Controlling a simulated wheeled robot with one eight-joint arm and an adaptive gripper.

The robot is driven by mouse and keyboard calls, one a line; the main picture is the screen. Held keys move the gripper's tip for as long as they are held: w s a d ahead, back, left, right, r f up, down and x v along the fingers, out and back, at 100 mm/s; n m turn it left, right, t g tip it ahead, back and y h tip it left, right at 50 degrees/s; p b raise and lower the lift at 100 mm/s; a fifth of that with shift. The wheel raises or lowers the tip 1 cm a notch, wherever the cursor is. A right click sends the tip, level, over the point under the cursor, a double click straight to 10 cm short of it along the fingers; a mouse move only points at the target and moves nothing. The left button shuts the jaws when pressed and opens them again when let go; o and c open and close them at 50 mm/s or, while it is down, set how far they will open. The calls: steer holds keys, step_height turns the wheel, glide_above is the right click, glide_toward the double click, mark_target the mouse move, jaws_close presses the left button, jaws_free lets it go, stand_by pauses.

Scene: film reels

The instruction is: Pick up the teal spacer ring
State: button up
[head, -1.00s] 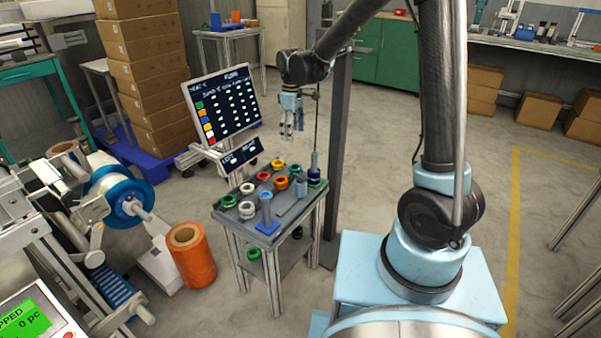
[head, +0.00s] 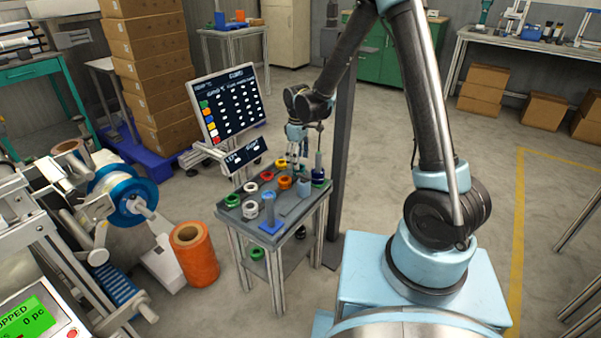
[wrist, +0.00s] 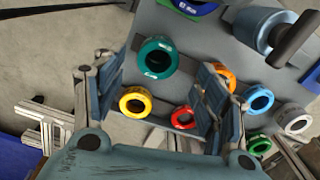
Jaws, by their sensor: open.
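The teal spacer ring (wrist: 158,58) lies on the grey table top in the wrist view, dark hole facing up. My gripper (wrist: 160,80) is open and empty, with one finger left of the ring and the other to its right in the picture. The teal ring shows beyond the fingertips, apart from them as far as I can tell. In the head view my gripper (head: 297,152) points down over the back of the small table (head: 298,210), and I cannot make out the teal ring there.
Close by lie a yellow ring (wrist: 135,101), a red ring (wrist: 183,117), an orange ring (wrist: 225,76) and a blue ring (wrist: 257,100). A blue spindle stand (head: 268,210) stands at the table's front. A tilted display board (head: 228,105) stands at the table's left.

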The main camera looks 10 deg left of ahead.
steer(key=shift+d+f, duration=0.15)
steer(key=shift+f, duration=1.05)
steer(key=shift+d+f, duration=0.1)
steer(key=shift+f, duration=1.1)
steer(key=c, duration=1.2)
